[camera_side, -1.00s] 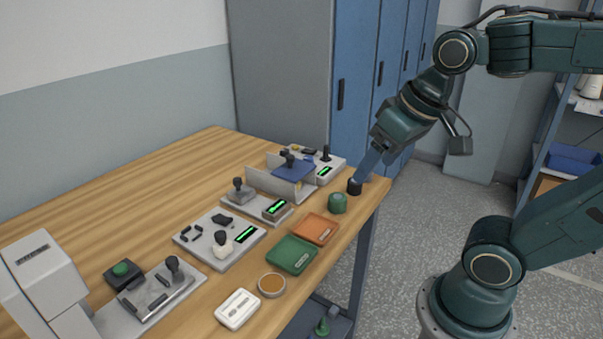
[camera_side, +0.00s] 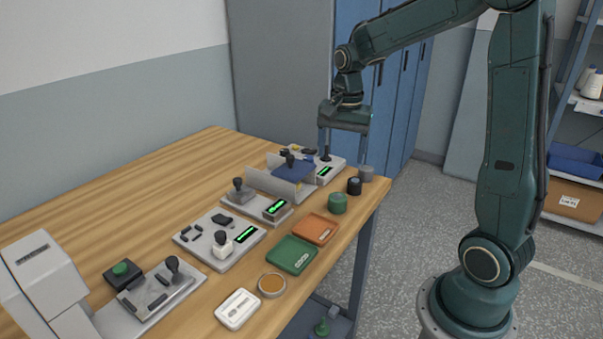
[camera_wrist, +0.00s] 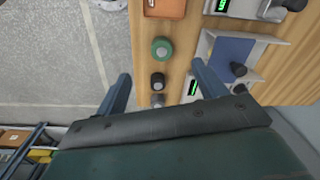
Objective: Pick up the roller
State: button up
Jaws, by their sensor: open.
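Three short cylinders stand in a row near the table's far right corner: a green one (camera_side: 337,203), a black one (camera_side: 354,186) and a grey one (camera_side: 366,173). I cannot tell which of them is the roller. My gripper (camera_side: 344,150) points down above this corner, open and empty. In the wrist view my gripper (camera_wrist: 163,82) has its fingers spread to either side of the row. The black cylinder (camera_wrist: 157,81) and the grey cylinder (camera_wrist: 157,100) show between the fingers, and the green cylinder (camera_wrist: 162,49) lies further up.
A blue-topped fixture with pale walls (camera_side: 293,181) and a station with a black knob (camera_side: 326,157) stand close left of the cylinders. An orange tray (camera_side: 316,230) and a green tray (camera_side: 292,255) lie nearer. The table edge runs close right of the row.

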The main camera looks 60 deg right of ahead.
aim_at(337, 197)
jog(key=shift+w+d+f+m+g, duration=0.15)
jog(key=shift+w+d+f+m, duration=0.15)
jog(key=shift+d+f+m, duration=0.25)
jog(key=shift+w+d+f+m+g, duration=0.15)
jog(key=shift+w+d+f+m, duration=0.15)
jog(key=shift+d+f, duration=0.4)
jog(key=shift+f, duration=4.25)
jog(key=shift+f, duration=0.1)
jog(key=shift+f, duration=2.5)
jog(key=c, duration=1.1)
